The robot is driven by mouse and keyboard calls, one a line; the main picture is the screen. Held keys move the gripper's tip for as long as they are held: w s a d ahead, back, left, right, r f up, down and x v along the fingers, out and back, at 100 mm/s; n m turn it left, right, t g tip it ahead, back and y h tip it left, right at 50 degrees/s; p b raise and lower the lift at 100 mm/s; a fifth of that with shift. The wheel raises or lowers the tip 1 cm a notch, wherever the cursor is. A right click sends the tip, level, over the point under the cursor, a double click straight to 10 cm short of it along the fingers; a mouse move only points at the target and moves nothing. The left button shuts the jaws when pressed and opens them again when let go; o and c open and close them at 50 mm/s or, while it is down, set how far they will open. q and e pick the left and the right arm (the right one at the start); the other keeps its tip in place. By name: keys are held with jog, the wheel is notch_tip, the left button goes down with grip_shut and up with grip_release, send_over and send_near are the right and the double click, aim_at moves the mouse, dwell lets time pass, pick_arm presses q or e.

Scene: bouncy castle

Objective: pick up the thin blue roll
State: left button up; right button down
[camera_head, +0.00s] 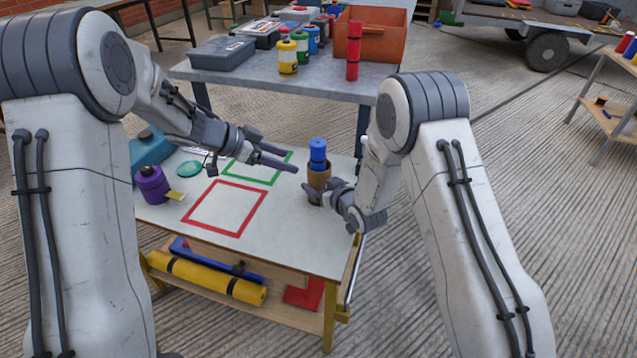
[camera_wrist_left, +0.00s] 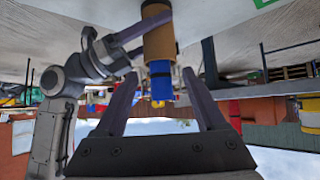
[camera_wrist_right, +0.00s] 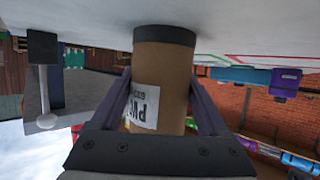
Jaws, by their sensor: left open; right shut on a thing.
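A thin blue roll (camera_head: 318,152) stands upright in a brown cardboard-like holder (camera_head: 319,177) at the right side of the small worktable. In the left wrist view, the blue roll (camera_wrist_left: 160,82) and the brown holder (camera_wrist_left: 160,42) appear upside down between the open fingers. My left gripper (camera_head: 291,161) is open and empty, just left of the roll, apart from it. My right gripper (camera_head: 312,192) is shut on the brown holder, low on its side. In the right wrist view, the holder (camera_wrist_right: 160,85) fills the space between the fingers, with a white label; the blue roll is hidden there.
The worktable (camera_head: 170,217) carries red and green outlined squares and a purple container (camera_head: 152,185) at left. A yellow roll (camera_head: 205,278) and a long blue item lie on the lower shelf. Behind, a grey table holds an orange bin (camera_head: 385,38), a red cylinder and toolboxes.

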pick_arm(q)
jog(key=w+r+n+t+y, duration=0.45)
jog(key=w+r, duration=0.25)
jog(key=w, duration=0.4)
notch_tip(320, 180, up, 3)
jog(key=n+g+y, duration=0.5)
jog(key=n+y, duration=0.1)
jog(key=n, duration=0.5)
send_over(319, 145)
jog(key=s, duration=0.4)
jog(key=x, duration=0.5)
jog(key=shift+w+d+f, duration=0.15)
jog(key=shift+w+d, duration=0.05)
jog(key=shift+d, duration=0.05)
jog(key=shift+d+x, duration=0.15)
jog(key=shift+x, duration=1.4)
jog(key=shift+d+x, duration=0.2)
jog(key=shift+x, duration=1.35)
jog(key=shift+w+a, duration=0.1)
jog(key=shift+w, duration=0.05)
jog(key=shift+c, duration=0.3)
grip_shut()
